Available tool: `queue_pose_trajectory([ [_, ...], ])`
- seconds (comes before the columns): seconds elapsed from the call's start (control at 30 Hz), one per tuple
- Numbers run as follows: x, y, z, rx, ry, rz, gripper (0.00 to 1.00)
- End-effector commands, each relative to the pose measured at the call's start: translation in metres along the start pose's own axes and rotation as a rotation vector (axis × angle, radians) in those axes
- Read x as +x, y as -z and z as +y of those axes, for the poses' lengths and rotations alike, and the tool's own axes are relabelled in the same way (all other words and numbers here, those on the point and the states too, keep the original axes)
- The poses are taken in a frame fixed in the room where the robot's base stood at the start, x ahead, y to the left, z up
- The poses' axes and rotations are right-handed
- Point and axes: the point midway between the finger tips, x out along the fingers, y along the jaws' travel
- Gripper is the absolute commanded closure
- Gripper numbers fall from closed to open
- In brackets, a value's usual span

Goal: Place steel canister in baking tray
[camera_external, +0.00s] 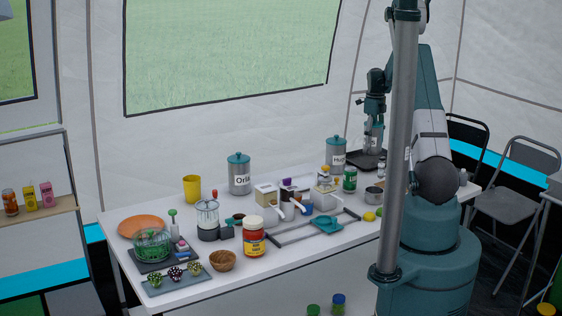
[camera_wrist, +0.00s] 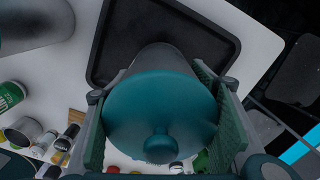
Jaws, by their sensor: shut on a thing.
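The steel canister with a teal, knobbed lid (camera_wrist: 158,100) is between the two fingers of my gripper (camera_wrist: 164,86) in the wrist view. The fingers are shut on its sides. The black baking tray (camera_wrist: 140,22) lies beyond the canister in that view, and the canister covers part of it. In the external view my gripper (camera_external: 373,130) points down over the dark baking tray (camera_external: 360,163) at the table's far right. The held canister is small and partly hidden by the fingers there. Whether its base touches the tray cannot be told.
Two other labelled steel canisters stand on the table, one at the back middle (camera_external: 240,178) and one left of the tray (camera_external: 336,153). A green can (camera_external: 350,179) and a small metal pot (camera_external: 374,195) stand in front of the tray. Jars and bowls crowd the left.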

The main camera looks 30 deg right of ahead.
Motion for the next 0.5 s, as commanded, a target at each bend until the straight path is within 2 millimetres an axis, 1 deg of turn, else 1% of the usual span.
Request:
queue_pose_trajectory([
  [0.13,0.006,0.0,0.0,0.0,0.0,0.0,0.66],
  [0.4,0.033,0.0,0.0,0.0,0.0,0.0,0.66],
  [0.5,0.037,0.0,0.0,0.0,0.0,0.0,0.66],
])
